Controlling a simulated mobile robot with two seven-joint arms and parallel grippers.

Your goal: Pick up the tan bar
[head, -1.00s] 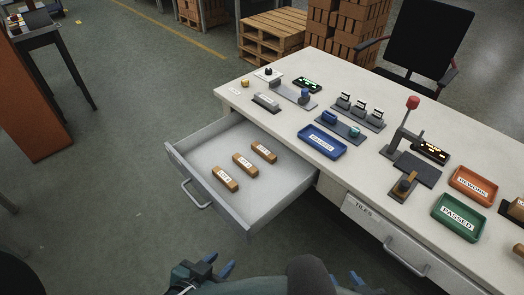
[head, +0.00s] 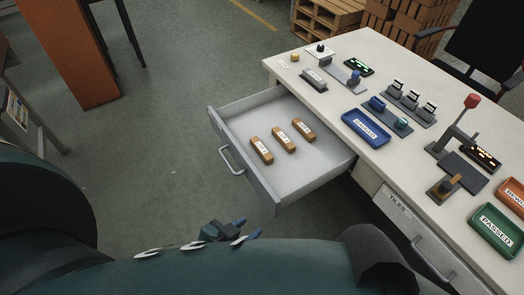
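Three tan-brown bars with white labels lie side by side in the open drawer (head: 312,184): a left bar (head: 262,151), a middle bar (head: 284,140) and a right bar (head: 304,130). Their colours are close, and I cannot tell which one the task calls the tan bar. My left gripper (head: 247,229) shows at the bottom middle, in front of the drawer and apart from it. Its blue fingertips stand apart with nothing between them. My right gripper is not in view.
The white table (head: 350,90) holds a blue tray (head: 366,126), a green tray (head: 497,230), an orange tray (head: 513,192) and several small fixtures. A closed drawer (head: 415,225) labelled TILES is to the right. Floor left of the open drawer is clear.

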